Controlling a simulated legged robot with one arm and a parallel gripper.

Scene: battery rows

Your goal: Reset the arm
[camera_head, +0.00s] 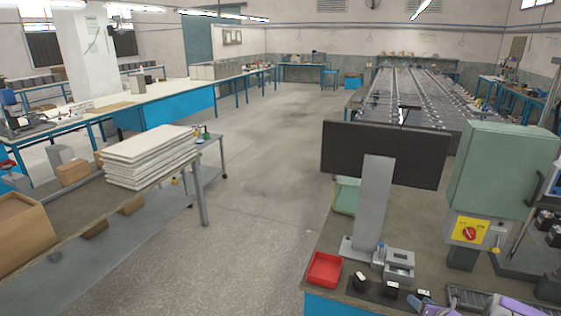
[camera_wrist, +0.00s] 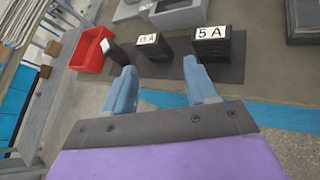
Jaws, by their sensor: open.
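My gripper (camera_wrist: 163,84) is open and empty in the wrist view, its two blue-grey fingers apart over the table's front edge. Part of my purple arm shows at the bottom right of the head view. Black battery blocks with white labels stand in a row on a dark mat (camera_wrist: 180,72), beyond the fingertips. The right one, labelled 5 A (camera_wrist: 210,48), is beyond the right finger. A middle block (camera_wrist: 154,50) and a left block (camera_wrist: 113,52) stand beside it. The left block also shows in the head view (camera_head: 359,283).
A red bin (camera_head: 325,269) sits left of the blocks. Behind are a grey metal fixture (camera_head: 398,264), a monitor (camera_head: 385,153) on a stand and a green electrical box (camera_head: 500,175). A bench with stacked white boards (camera_head: 148,155) stands left. The floor aisle between is clear.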

